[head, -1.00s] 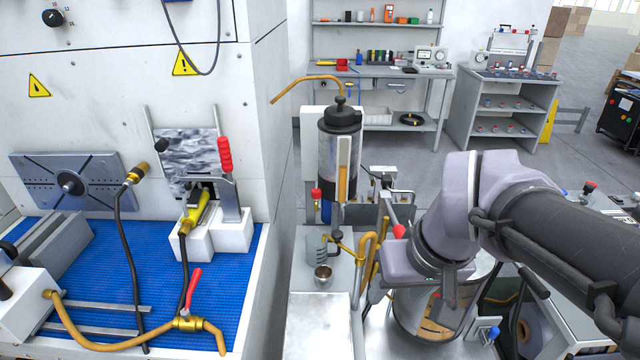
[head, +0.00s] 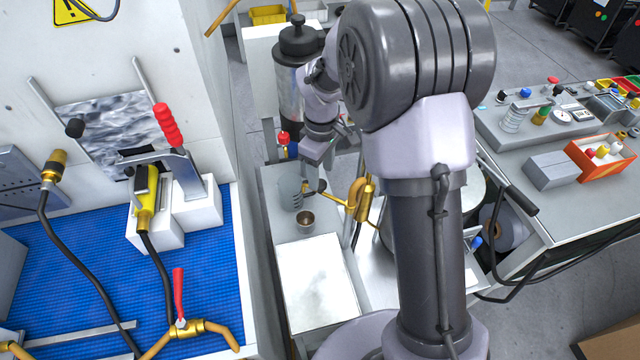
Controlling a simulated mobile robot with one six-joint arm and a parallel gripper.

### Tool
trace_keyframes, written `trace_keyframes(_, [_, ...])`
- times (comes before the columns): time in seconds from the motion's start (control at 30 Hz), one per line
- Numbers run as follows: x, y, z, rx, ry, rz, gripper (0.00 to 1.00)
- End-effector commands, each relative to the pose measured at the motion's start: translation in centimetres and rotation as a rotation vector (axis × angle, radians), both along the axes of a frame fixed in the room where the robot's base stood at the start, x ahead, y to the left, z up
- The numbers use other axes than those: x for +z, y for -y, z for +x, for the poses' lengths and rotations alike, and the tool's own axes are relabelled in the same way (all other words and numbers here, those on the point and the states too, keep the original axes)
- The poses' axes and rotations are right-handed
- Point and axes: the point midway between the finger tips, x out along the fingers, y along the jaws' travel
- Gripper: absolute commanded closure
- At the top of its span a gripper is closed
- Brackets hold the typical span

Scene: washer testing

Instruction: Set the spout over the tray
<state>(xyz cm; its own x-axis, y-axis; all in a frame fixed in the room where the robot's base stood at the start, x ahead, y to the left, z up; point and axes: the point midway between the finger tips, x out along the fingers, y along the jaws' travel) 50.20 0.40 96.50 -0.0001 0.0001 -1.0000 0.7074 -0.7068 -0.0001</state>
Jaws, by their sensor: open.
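My gripper (head: 318,152) is in front of the tall metal cylinder (head: 285,95) with a black cap. It is partly hidden by my arm, and its fingers are hard to make out; it appears open and empty. I cannot tell whether the gripper touches the outlet. A curved copper tube (head: 221,17), a possible spout, enters at the top edge, left of the cylinder.
A brass valve with a red handle (head: 180,300) and hoses lie on the blue surface. A red-handled clamp (head: 175,140) stands behind it. A bare white plate (head: 318,280) lies in front of the cup.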

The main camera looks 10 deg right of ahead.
Motion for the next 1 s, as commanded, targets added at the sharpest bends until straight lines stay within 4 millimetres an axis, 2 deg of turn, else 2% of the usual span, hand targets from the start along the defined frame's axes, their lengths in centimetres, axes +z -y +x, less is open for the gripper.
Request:
trace_keyframes(0.03, [-1.4, 0.0, -0.1, 0.0, -0.002, -0.001, 0.48])
trace_keyframes(0.2, [-3.3, 0.0, 0.0, 0.0, 0.0, 0.0, 0.48])
trace_keyframes(0.5, [-3.4, 0.0, 0.0, 0.0, 0.001, 0.0, 0.48])
trace_keyframes(0.77, [-3.4, 0.0, 0.0, -0.001, 0.001, 0.0, 0.99])
trace_keyframes(1.0, [-3.4, 0.0, 0.0, -0.001, 0.001, 0.0, 1.0])
